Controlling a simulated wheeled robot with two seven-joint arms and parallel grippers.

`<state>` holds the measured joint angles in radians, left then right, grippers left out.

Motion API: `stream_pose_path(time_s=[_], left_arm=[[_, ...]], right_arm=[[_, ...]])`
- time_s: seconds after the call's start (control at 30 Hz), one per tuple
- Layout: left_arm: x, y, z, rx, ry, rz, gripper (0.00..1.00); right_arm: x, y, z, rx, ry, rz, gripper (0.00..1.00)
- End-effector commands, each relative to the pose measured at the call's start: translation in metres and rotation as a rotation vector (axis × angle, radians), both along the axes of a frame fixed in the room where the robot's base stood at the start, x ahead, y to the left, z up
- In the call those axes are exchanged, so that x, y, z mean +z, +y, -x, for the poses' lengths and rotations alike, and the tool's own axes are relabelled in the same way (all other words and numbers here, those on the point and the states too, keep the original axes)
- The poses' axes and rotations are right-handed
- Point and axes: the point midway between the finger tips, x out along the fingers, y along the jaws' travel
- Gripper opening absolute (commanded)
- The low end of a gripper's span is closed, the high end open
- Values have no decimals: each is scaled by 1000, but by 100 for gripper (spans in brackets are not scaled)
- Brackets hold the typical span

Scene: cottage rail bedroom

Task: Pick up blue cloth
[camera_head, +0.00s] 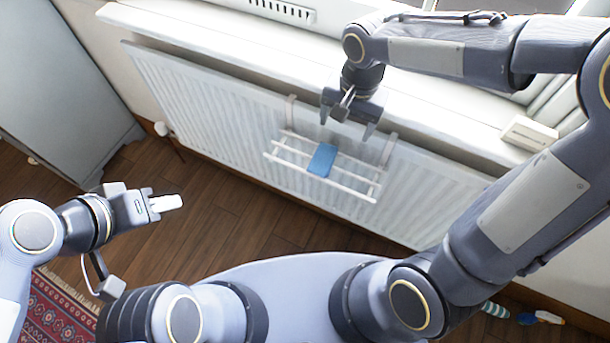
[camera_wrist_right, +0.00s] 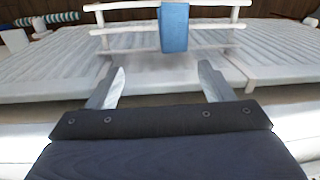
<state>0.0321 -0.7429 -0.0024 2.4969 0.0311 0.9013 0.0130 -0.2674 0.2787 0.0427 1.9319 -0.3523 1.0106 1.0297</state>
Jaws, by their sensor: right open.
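The blue cloth (camera_head: 322,160) hangs over the bars of a white rail rack (camera_head: 283,165) hooked on the radiator. In the right wrist view the cloth (camera_wrist_right: 174,27) is beyond the fingertips, near the top middle, and not between them. My right gripper (camera_head: 347,122) is open and empty, just above the rack; its two fingers also show apart in the right wrist view (camera_wrist_right: 160,80). My left gripper (camera_head: 168,204) is off to the left above the floor, away from the cloth. Its fingers look close together, but I cannot tell whether they are fully shut.
The white radiator (camera_head: 215,125) stands below a white window sill (camera_head: 200,35). A small white box (camera_head: 529,134) is on the sill at the right. A grey cabinet (camera_head: 60,90) is at the left. A patterned rug (camera_head: 60,310) and small items (camera_head: 525,318) lie on the wooden floor.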

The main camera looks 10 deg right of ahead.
Motion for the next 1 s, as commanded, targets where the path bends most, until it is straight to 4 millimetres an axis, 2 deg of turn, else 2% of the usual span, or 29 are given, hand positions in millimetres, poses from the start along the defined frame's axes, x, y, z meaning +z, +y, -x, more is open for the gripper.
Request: stream_pose_path(time_s=[0.03, 0.1, 0.3, 0.57, 0.8, 1.0], left_arm=[[-19, 0, 0, 0, 0, 0, 36], [-25, 0, 0, 0, 0, 0, 36], [-29, 0, 0, 0, -1, 0, 36], [-32, 0, 0, 0, -1, 0, 36], [-37, 0, 0, 0, -1, 0, 36], [-37, 0, 0, 0, 0, 0, 36]], right_arm=[[-29, 10, -8, -12, 21, 22, 75], [-43, 19, -14, -34, 32, 44, 75], [-62, 26, -20, -62, 44, 66, 75], [-91, 22, -19, -61, 44, 65, 75], [-125, 17, -16, -60, 45, 64, 75], [-130, 17, -16, -60, 42, 63, 75]])
